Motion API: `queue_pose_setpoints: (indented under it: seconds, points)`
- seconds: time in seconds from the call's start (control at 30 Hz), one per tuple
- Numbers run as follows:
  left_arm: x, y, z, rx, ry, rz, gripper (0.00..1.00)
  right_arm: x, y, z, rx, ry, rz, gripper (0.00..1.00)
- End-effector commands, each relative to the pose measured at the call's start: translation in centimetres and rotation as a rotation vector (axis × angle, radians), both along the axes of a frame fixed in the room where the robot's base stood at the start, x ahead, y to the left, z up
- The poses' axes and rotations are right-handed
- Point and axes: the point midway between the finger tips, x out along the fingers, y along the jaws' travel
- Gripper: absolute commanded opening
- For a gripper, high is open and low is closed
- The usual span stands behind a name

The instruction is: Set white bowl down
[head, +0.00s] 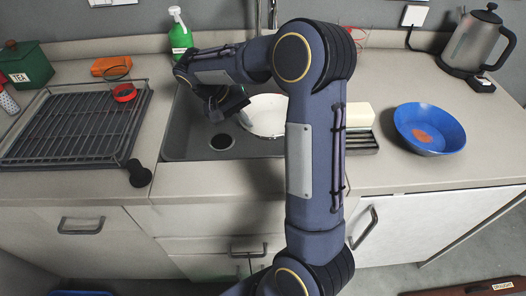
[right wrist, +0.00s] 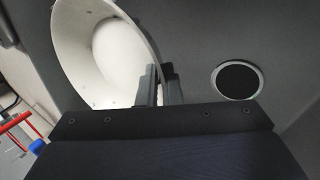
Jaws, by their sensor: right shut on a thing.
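The white bowl (head: 266,115) is at the sink (head: 181,146), partly hidden behind my right arm in the head view. It looks tilted in the right wrist view (right wrist: 111,55), with its open side showing. My right gripper (head: 240,115) is over the sink at the bowl's left side. In the right wrist view the two fingers (right wrist: 160,88) are close together with the bowl's rim between them. Whether the bowl touches the sink floor I cannot tell. My left gripper is not in view.
A round drain (head: 221,142) is in the sink floor left of the bowl. A dish rack (head: 70,130) stands left of the sink. A blue bowl (head: 441,123), a sponge-like block (head: 359,114) and a kettle (head: 474,42) are at right. A green bottle (head: 180,38) stands behind.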

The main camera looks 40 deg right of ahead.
Motion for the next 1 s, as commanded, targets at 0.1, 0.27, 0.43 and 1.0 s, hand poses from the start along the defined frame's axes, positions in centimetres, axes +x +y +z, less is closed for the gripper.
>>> queue_pose_setpoints:
  seconds: [0.1,0.27,0.43,1.0]
  points:
    - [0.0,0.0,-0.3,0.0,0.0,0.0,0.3,-0.1,0.0,-2.5,0.0,0.007,0.0,0.0]
    - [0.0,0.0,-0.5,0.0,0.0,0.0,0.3,-0.1,0.0,-5.0,0.0,0.004,0.0,0.0]
    - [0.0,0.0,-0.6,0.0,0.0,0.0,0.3,-0.1,0.0,-6.2,-0.001,0.003,0.0,0.0]
    - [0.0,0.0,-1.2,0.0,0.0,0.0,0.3,0.0,0.0,-9.6,-0.001,0.0,0.0,0.0]
